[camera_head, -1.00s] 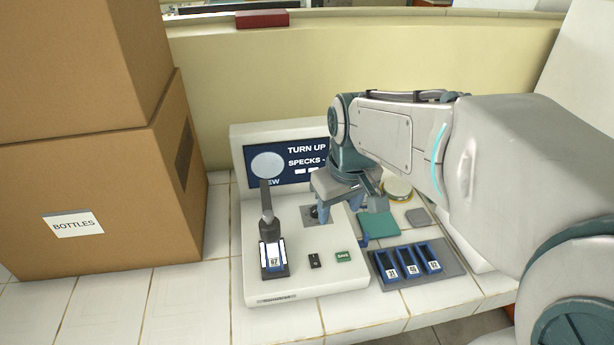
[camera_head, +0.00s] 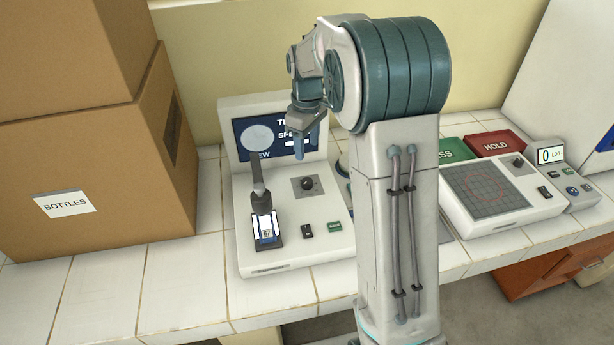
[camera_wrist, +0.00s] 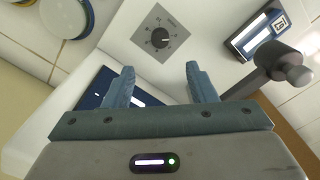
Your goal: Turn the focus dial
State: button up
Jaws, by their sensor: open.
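The focus dial (camera_head: 307,183) is a small black knob on a grey square plate on the white instrument (camera_head: 290,262). It shows clearly in the wrist view (camera_wrist: 160,38), with marks around it. My gripper (camera_head: 311,140) is up in front of the instrument's screen (camera_head: 268,138), above and behind the dial in the head view. In the wrist view its two blue fingers (camera_wrist: 159,72) are apart with nothing between them, and the dial lies beyond the tips, not touched. The screen's text is partly hidden by my gripper.
A black switch (camera_head: 307,231) and green button (camera_head: 334,226) sit in front. Cardboard boxes (camera_head: 95,185) stand left; a gridded device (camera_head: 490,192) stands right.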

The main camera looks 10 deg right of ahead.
aim_at(307, 181)
notch_tip(307, 181, down, 12)
jog(key=shift+p, duration=0.75)
jog(key=c, duration=1)
jog(key=shift+o, duration=0.2)
